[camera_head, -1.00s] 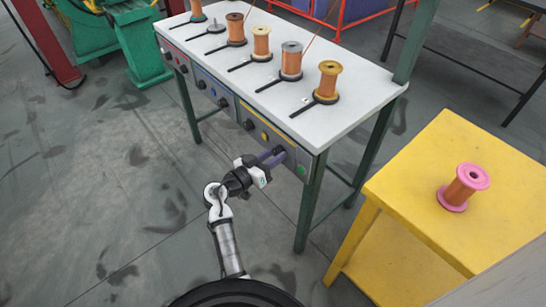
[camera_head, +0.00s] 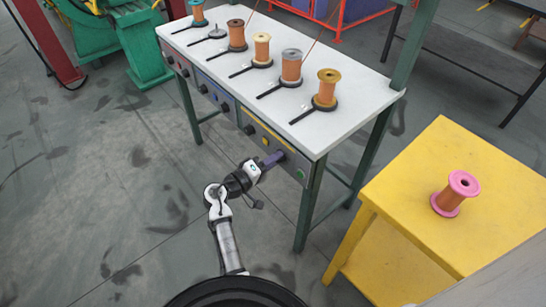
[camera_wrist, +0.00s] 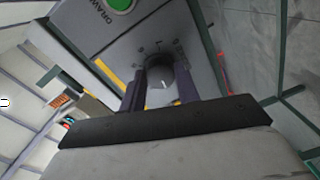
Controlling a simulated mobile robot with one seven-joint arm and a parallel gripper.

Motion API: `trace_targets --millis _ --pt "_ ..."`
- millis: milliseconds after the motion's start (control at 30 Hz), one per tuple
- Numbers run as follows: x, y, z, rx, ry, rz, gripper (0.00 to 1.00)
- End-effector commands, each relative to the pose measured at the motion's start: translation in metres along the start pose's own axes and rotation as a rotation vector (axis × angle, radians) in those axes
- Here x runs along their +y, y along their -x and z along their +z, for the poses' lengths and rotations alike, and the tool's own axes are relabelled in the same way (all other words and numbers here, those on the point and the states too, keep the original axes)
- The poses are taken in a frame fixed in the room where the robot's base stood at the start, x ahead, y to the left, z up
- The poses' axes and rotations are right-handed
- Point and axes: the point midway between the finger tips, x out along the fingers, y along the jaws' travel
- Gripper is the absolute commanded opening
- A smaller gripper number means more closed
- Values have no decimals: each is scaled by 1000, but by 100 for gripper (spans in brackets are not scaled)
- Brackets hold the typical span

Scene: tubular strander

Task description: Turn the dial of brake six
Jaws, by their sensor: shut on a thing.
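The brake panel on the table's front has a dark round dial (camera_wrist: 160,74) with a pale mark on its face and small markings around it. My gripper (camera_head: 276,158) reaches the panel's near right end, by the green button (camera_head: 300,174). In the wrist view, the two dark fingers of my gripper (camera_wrist: 161,88) stand on either side of the dial and are shut on it. In the head view the fingers mostly hide this dial. The green button also shows at the top of the wrist view (camera_wrist: 121,3).
The white table (camera_head: 300,120) carries several spools in a row, with an orange spool (camera_head: 327,90) nearest. A yellow table (camera_head: 410,190) with a pink-rimmed spool (camera_head: 455,192) stands at right. A green table leg (camera_head: 308,205) is close to my gripper.

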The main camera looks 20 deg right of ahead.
Motion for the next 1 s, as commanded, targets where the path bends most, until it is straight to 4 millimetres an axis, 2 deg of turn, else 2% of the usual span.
trace_targets --millis 500,733,1000 --pt "2 1 -2 -20 453 3 9" --pt "0 1 -1 -26 579 4 9" --pt "-1 1 -1 -29 647 6 9"
